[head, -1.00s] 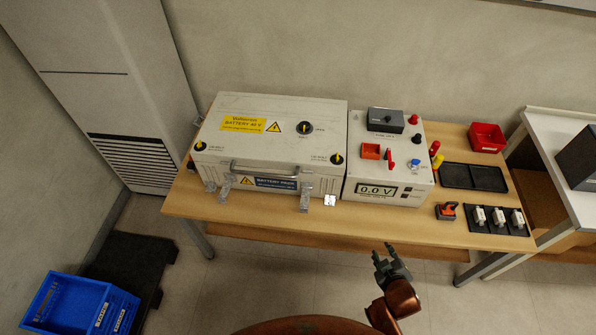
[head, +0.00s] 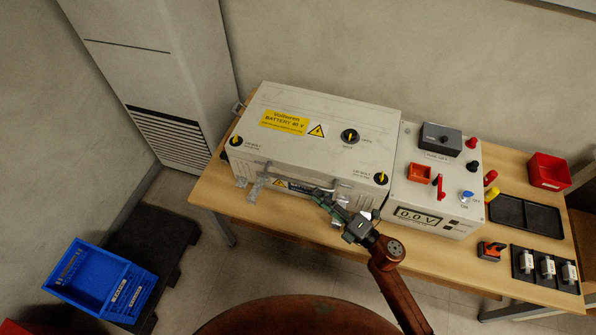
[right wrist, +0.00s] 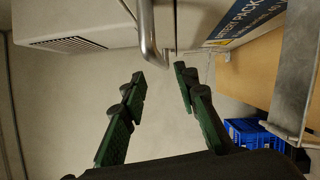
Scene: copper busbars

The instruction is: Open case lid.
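The white battery case (head: 310,125) stands on the table with its lid shut. Its metal bar handle (head: 285,175) runs along the front edge; in the right wrist view the handle (right wrist: 149,40) ends in a bend. My right gripper (head: 326,197) is at the right part of the handle. In the right wrist view its green fingers (right wrist: 159,74) are spread apart, with the handle beyond and between the tips; I cannot tell whether they touch it. A metal latch (head: 257,187) hangs at the front left of the case. The right latch is largely hidden by my gripper. My left gripper is out of view.
A meter box (head: 432,180) with knobs stands directly right of the case. The wooden table (head: 490,235) also holds a black tray (head: 525,217) and a red bin (head: 547,171).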

